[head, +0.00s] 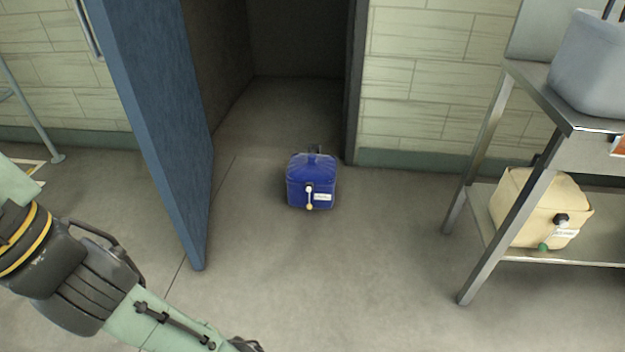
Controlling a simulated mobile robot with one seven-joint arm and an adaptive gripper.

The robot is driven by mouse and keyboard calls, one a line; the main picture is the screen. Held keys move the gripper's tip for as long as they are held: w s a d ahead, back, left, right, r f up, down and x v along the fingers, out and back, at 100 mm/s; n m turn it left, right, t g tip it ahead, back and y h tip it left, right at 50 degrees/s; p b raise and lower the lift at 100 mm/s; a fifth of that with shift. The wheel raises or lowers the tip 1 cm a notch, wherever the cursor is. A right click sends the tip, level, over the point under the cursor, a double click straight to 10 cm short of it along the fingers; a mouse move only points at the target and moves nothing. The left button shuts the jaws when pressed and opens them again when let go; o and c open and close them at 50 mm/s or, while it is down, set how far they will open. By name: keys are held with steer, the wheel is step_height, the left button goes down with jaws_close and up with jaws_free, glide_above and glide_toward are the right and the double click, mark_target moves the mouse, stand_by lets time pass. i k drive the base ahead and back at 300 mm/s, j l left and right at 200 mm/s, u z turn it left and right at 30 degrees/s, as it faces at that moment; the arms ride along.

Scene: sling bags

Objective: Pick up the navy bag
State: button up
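The navy bag (298,191) is a boxy dark-blue bag standing upright on the floor near the middle of the head view. It has a dark handle on top and a small white label and a pale cord on its front. It stands just in front of an open doorway. My arm reaches in from the lower left, well apart from the bag. The end of the arm runs out of the bottom edge, so my gripper's fingers do not show.
An open blue door (160,120) stands left of the bag. At right, a metal table (541,84) carries a grey container (590,70), with a cream bag (522,205) on its lower shelf. The floor (330,270) in front of the bag is clear.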

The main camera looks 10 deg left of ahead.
mark_target(318, 171)
steer(key=i+l+u, duration=0.15)
steer(key=i+u, duration=0.3)
steer(key=i+l+u, duration=0.2)
steer(key=u, duration=0.25)
steer(key=i+l+u, duration=0.1)
steer(key=i+l, duration=0.4)
steer(key=l, duration=0.2)
steer(key=i+l+u, duration=0.15)
steer(key=i+l, duration=0.4)
steer(key=l, duration=0.2)
steer(key=i+l, duration=0.3)
steer(key=l, duration=0.15)
steer(key=i+l, duration=0.25)
steer(key=l, duration=0.15)
steer(key=i+l, duration=0.25)
steer(key=l, duration=0.2)
